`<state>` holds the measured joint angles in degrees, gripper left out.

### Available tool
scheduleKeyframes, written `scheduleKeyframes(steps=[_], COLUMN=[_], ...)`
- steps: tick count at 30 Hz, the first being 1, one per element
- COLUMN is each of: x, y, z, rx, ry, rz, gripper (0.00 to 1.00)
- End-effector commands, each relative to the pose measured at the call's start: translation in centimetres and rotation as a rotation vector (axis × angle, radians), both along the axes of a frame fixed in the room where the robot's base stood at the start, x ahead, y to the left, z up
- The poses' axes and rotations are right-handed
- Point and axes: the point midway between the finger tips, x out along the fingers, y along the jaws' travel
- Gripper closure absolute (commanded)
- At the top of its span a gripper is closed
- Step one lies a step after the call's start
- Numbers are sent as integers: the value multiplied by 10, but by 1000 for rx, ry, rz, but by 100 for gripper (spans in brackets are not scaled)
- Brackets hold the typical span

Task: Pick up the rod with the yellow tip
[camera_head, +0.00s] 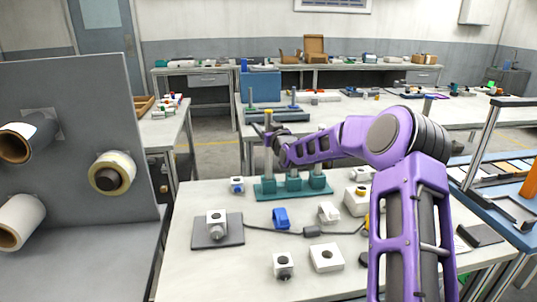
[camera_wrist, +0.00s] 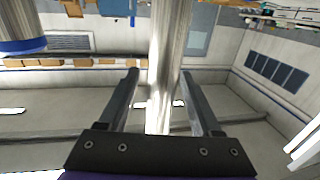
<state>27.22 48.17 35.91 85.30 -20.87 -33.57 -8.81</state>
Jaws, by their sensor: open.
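The rod with the yellow tip (camera_head: 268,140) stands upright in the left socket of a teal holder (camera_head: 293,187) on the near table. Its yellow tip (camera_head: 268,117) is at the top, and the holder has three sockets. My gripper (camera_head: 273,137) is at the rod's upper part, just below the tip. In the wrist view the gripper (camera_wrist: 159,72) is open, with a bare metal rod (camera_wrist: 160,95) running between its two fingers. Gaps show on both sides, so the fingers do not appear closed on it. The yellow tip is not visible in the wrist view.
On the near table are a blue block (camera_head: 281,218), several white blocks such as one with a hole (camera_head: 326,257), and a dark plate (camera_head: 231,236). A grey panel with film rolls (camera_head: 113,173) stands at left. Another table (camera_head: 345,108) with items lies behind.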

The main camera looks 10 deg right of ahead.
Motion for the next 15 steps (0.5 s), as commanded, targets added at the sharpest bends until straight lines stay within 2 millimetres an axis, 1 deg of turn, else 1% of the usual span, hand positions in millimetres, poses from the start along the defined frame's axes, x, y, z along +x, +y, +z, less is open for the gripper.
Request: scheduleKeyframes(steps=[6,8,12,14,15], x=[1,1,0,0,0], y=[0,0,0,0,0], z=[0,0,0,0,0], rx=[-1,-1,-1,-1,-1], ry=[0,0,0,0,0], rz=[0,0,0,0,0], gripper=[34,43,68,79,86])
